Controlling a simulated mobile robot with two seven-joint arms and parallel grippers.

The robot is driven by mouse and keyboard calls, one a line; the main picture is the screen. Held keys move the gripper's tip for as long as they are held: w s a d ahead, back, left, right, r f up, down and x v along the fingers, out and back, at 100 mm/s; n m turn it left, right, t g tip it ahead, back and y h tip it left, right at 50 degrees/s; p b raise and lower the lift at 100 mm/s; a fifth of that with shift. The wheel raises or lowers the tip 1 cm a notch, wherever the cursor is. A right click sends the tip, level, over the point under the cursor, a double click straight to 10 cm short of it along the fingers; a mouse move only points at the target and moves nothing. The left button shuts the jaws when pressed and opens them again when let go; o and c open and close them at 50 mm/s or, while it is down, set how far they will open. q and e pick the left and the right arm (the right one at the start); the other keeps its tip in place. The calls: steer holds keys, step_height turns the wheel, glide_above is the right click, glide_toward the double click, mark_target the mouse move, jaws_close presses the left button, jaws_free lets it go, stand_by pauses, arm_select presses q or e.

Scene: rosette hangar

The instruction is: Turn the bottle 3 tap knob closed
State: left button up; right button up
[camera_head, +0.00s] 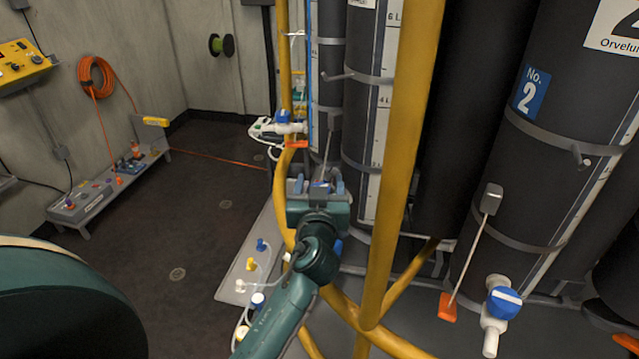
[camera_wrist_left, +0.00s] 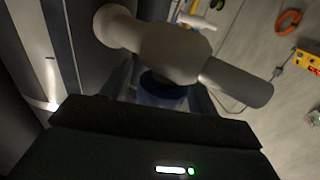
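My left gripper (camera_head: 319,186) reaches forward to the dark bottles in the middle of the head view. Its two fingers stand apart, with a small blue piece, seemingly a tap knob (camera_head: 321,184), between them. In the left wrist view a pale tap body (camera_wrist_left: 175,55) with a spout crosses in front of the gripper. The blue knob (camera_wrist_left: 162,92) sits below it, between the fingers. Contact with the knob cannot be told. The bottle behind (camera_head: 362,150) shows no readable number, and the knob's angle is mostly hidden. My right gripper is not in view.
A yellow post (camera_head: 402,150) stands close right of my left arm, with yellow rails low down. Bottle 2 (camera_head: 560,150) has its own blue-knobbed tap (camera_head: 503,300). Another blue-knobbed tap (camera_head: 284,118) is farther back. Open floor (camera_head: 190,220) lies left.

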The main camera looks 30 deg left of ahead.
arm_select(q)
steer(key=c, duration=0.9)
